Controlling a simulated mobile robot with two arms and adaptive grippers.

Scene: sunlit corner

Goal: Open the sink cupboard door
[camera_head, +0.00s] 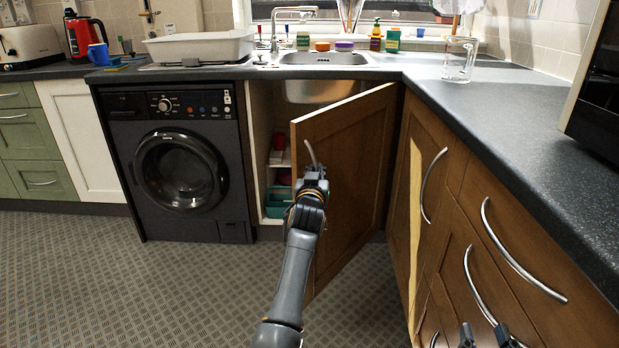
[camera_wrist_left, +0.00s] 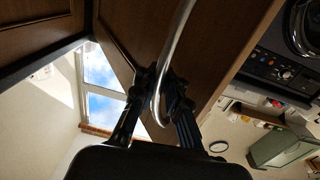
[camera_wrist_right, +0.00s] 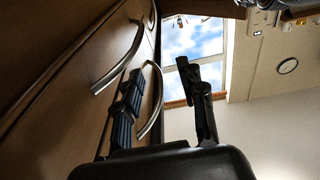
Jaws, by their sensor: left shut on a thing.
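The brown wooden sink cupboard door (camera_head: 352,165) stands part-way open, swung out below the sink (camera_head: 325,58). The cupboard's inside shows to the left of the door, with shelves and a teal box (camera_head: 277,203). My left gripper (camera_head: 313,172) is at the door's curved metal handle (camera_head: 310,152). In the left wrist view its fingers (camera_wrist_left: 163,85) are closed around the handle bar (camera_wrist_left: 178,35). My right gripper (camera_head: 485,336) is low at the right, near the drawer fronts. In the right wrist view its fingers (camera_wrist_right: 162,85) are spread apart with nothing held.
A black washing machine (camera_head: 180,165) stands left of the cupboard. Brown drawers with curved handles (camera_head: 515,255) line the right side, below the dark worktop (camera_head: 500,115). A glass jug (camera_head: 459,60) stands on it. The patterned floor (camera_head: 130,285) is clear at the left.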

